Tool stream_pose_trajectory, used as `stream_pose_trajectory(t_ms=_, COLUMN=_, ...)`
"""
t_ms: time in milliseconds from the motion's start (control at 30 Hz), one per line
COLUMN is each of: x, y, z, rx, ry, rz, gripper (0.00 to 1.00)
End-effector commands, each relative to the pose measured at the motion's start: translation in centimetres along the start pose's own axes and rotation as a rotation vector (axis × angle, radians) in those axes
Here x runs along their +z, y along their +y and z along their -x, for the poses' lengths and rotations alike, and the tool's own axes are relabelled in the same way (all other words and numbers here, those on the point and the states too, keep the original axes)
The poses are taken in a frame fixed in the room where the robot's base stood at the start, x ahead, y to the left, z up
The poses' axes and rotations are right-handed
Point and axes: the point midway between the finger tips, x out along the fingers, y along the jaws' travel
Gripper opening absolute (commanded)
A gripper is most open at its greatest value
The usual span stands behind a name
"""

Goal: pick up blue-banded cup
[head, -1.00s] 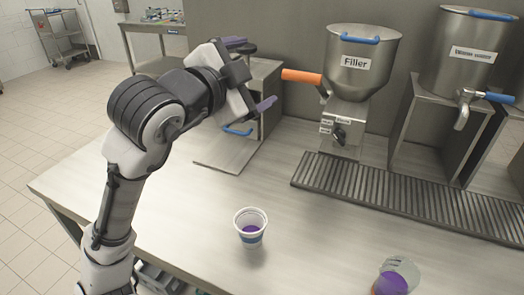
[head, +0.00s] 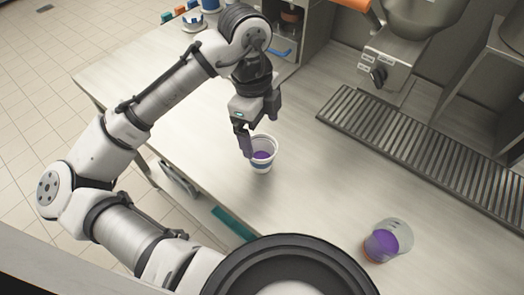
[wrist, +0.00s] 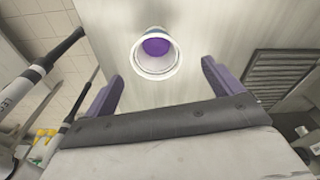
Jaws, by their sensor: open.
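The blue-banded cup (head: 262,163) is white with a blue band low on its side and purple contents, standing upright on the steel counter. In the wrist view the cup (wrist: 154,69) shows from above, beyond the fingertips and roughly centred between them. My gripper (head: 259,140) is just above and behind the cup in the head view, pointing down, with one purple finger overlapping the cup's left rim. In the wrist view my gripper (wrist: 162,72) is open with its fingers wide apart and nothing between them. Whether a finger touches the cup cannot be told.
A slotted drain grate (head: 420,150) runs along the back right, below the filler (head: 388,62). The counter between the cups is clear.

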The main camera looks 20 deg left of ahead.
Motion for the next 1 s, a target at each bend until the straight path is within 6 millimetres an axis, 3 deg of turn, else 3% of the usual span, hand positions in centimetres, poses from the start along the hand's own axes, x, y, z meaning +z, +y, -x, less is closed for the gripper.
stream_pose_trajectory(t_ms=133, x=0.0, y=0.1, z=-2.4, rx=0.001, ry=0.000, rz=0.001, gripper=0.92)
stream_pose_trajectory(t_ms=433, x=0.3, y=0.2, z=-4.5, rx=-0.001, ry=0.001, rz=0.002, gripper=0.92)
stream_pose_trajectory(t_ms=700, x=0.7, y=0.6, z=-8.1, rx=-0.002, ry=0.001, rz=0.002, gripper=0.92)
stream_pose_trajectory(t_ms=1000, x=0.7, y=0.5, z=-8.8, rx=-0.003, ry=0.000, rz=0.001, gripper=0.92)
